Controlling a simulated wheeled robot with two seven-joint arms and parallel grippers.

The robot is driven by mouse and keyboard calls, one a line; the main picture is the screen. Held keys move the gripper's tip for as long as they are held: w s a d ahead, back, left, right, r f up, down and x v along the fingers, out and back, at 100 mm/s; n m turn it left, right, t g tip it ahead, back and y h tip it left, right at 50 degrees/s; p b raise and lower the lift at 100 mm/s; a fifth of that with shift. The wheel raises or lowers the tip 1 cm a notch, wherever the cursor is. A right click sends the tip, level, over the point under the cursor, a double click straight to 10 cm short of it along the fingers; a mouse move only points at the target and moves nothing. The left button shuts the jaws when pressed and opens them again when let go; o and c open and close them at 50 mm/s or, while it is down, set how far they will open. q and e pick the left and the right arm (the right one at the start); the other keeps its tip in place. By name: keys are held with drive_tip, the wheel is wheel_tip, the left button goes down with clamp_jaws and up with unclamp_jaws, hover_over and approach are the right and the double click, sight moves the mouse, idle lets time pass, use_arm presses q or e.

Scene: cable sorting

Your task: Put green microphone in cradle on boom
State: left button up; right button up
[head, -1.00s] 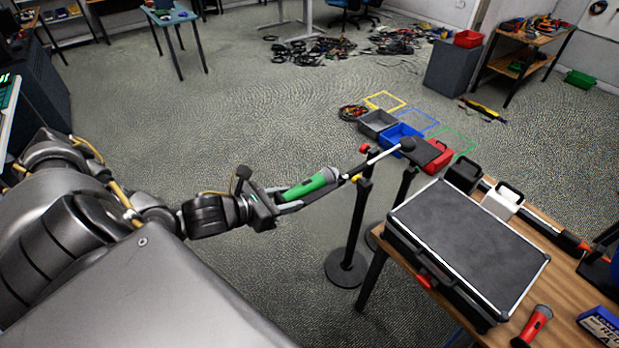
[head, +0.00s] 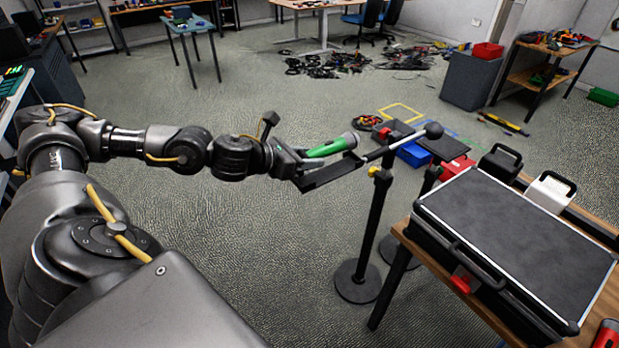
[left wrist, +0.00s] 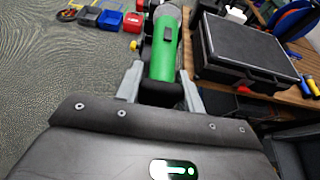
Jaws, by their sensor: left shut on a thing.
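The green microphone (head: 330,147) with its grey head is held near level in my left gripper (head: 326,170), beside the near end of the boom (head: 395,148). In the left wrist view the green microphone (left wrist: 163,58) lies between the two grey fingers of the left gripper (left wrist: 160,88), head pointing away. The boom is a pale rod with a dark ball at its far end, on a black stand (head: 375,225) with a yellow knob. The cradle cannot be made out clearly; the gripper and microphone overlap that end. My right gripper is out of view.
A wooden table (head: 402,237) at right carries a large black case (head: 520,245). A second black stand (head: 425,185) with a flat dark top stands just behind the boom stand. Blue (head: 413,154) and red bins lie beyond on the floor. The carpet left of the stand is clear.

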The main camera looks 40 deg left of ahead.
sight(309, 181)
use_arm(q)
drive_tip(key=shift+w+a+f, duration=0.1)
drive_tip(key=shift+w+f, duration=0.15)
drive_tip(key=f+b, duration=0.2)
drive_tip(key=f, duration=0.1)
drive_tip(key=shift+w+a+f, duration=0.15)
drive_tip(key=shift+w+f, duration=0.15)
drive_tip(key=shift+w, duration=0.05)
drive_tip(key=shift+f, duration=0.3)
drive_tip(key=shift+r, duration=0.1)
drive_tip(key=shift+s+f+b, duration=0.1)
drive_tip(key=shift+f+b, duration=0.6)
drive_tip(key=shift+b, duration=0.3)
drive_tip(key=o, duration=1.2)
drive_tip(key=shift+f, duration=0.1)
drive_tip(key=shift+c, duration=0.2)
